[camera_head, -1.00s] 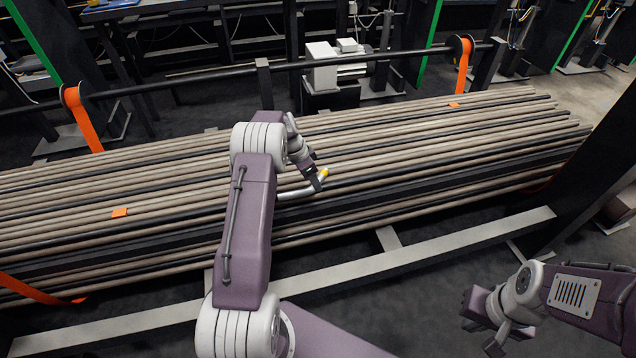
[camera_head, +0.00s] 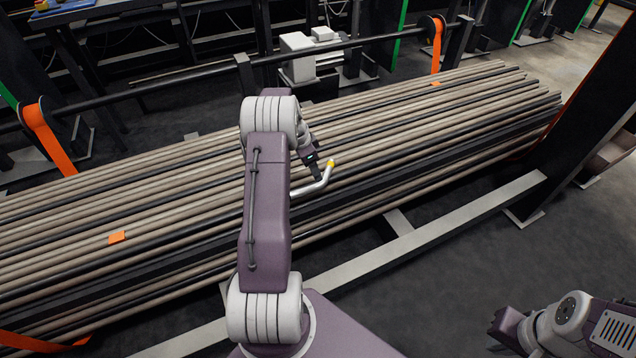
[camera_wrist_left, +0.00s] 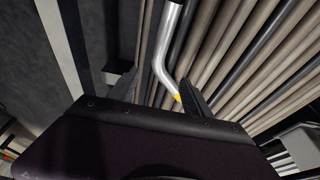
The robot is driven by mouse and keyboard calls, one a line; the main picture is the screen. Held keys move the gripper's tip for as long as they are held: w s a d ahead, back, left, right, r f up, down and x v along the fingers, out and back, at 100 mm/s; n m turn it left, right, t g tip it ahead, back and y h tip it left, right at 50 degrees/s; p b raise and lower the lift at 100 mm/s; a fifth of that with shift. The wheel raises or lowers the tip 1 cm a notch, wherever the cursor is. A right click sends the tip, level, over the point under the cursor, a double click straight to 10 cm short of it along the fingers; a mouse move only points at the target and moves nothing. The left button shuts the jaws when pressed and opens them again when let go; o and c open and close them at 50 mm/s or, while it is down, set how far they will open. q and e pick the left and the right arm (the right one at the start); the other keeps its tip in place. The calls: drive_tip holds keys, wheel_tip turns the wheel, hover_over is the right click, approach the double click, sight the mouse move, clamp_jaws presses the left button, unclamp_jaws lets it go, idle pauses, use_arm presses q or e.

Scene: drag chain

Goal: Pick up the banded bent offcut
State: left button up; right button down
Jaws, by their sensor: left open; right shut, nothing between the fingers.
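The banded bent offcut (camera_head: 318,185) is a short silver bent tube with a yellow band at its end. It lies on the bundle of long tubes (camera_head: 420,140), its other end hidden behind my left arm. My left gripper (camera_head: 316,171) hangs over the bundle just beside the banded end. In the left wrist view the open fingers (camera_wrist_left: 158,88) stand either side of the offcut (camera_wrist_left: 164,62), with its yellow band close to the right finger. I cannot tell the height gap. My right gripper (camera_head: 504,338) is shut and empty at the lower right, partly cut off.
Orange straps (camera_head: 50,140) hang from a dark rail behind the bundle. A grey beam (camera_head: 440,235) runs along the front, and a dark post (camera_head: 590,120) stands at the right. Dark floor lies open at lower right.

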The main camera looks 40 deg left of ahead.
sight(316, 187)
use_arm(q)
drive_tip(key=b+x, duration=0.1)
drive_tip(key=x, duration=0.2)
drive_tip(key=shift+f, duration=0.15)
drive_tip(key=b+x, duration=0.4)
drive_tip(key=x, duration=0.1)
drive_tip(key=shift+f, duration=0.15)
drive_tip(key=shift+s+r, duration=0.1)
drive_tip(key=shift+r, duration=0.1)
clamp_jaws()
